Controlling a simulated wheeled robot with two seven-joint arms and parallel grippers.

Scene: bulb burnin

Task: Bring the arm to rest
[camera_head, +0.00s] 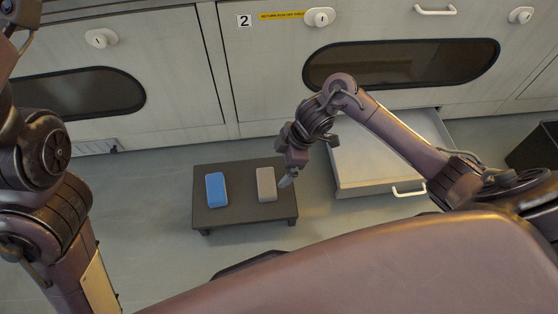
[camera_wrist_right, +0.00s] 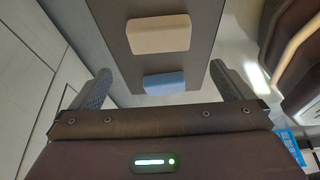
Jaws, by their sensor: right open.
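My right arm (camera_head: 405,130) reaches in from the right, bent at the elbow, with its wrist hanging down. My right gripper (camera_head: 287,182) is beside the right edge of the low dark table, close to the beige block. In the right wrist view the right gripper (camera_wrist_right: 164,84) has its two fingers wide apart, with nothing held between them. My left arm (camera_head: 45,190) is folded at the left edge of the head view; its gripper does not show.
The low dark table (camera_head: 240,213) holds a blue block (camera_head: 216,190) and a beige block (camera_head: 266,184). An open, empty-looking drawer (camera_head: 380,160) juts out right of my right gripper. Cabinet fronts (camera_head: 165,60) line the back. Floor left of the table is clear.

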